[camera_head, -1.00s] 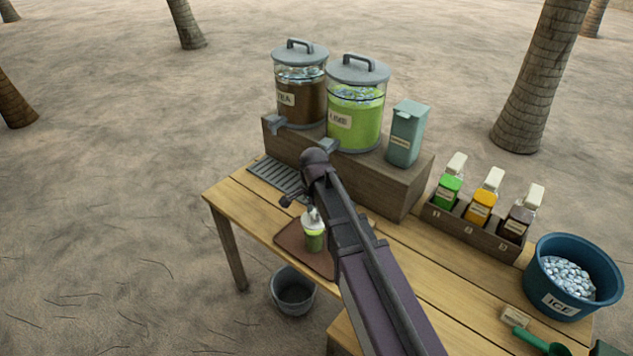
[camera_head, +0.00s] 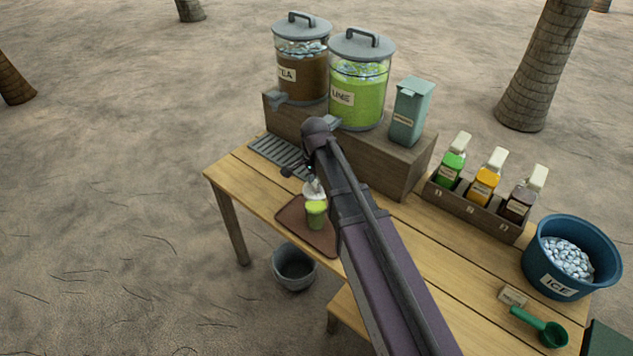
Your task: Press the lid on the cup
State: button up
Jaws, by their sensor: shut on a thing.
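The cup (camera_head: 316,219) is small and clear with a green drink, and stands upright on the brown mat (camera_head: 292,221) near the table's left front edge. The whitish lid (camera_head: 313,191) shows just above the cup's bright green top. A gap or contact between lid and cup is too small to tell. My gripper (camera_head: 309,178) is over the cup, shut on the lid. My dark arm reaches in from the lower right and hides part of the gripper and the area right of the cup.
Tea (camera_head: 302,75) and lime (camera_head: 358,108) dispensers stand on a wooden riser behind the cup, with a teal box (camera_head: 410,112). A grey drip grate (camera_head: 277,153) lies left. A bottle rack (camera_head: 475,213), ice tub (camera_head: 549,283) and green scoop (camera_head: 540,327) are right. A bucket (camera_head: 294,269) sits below.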

jog(key=shift+f+b, duration=2.6)
jog(key=shift+f, duration=0.2)
jog(key=shift+f, duration=0.2)
dwell(0.7)
jog(key=o, duration=0.8)
jog(key=shift+o, duration=0.8)
jog(key=shift+r, duration=0.1)
jog(key=shift+r+p, duration=3.35)
jog(key=shift+r, duration=0.1)
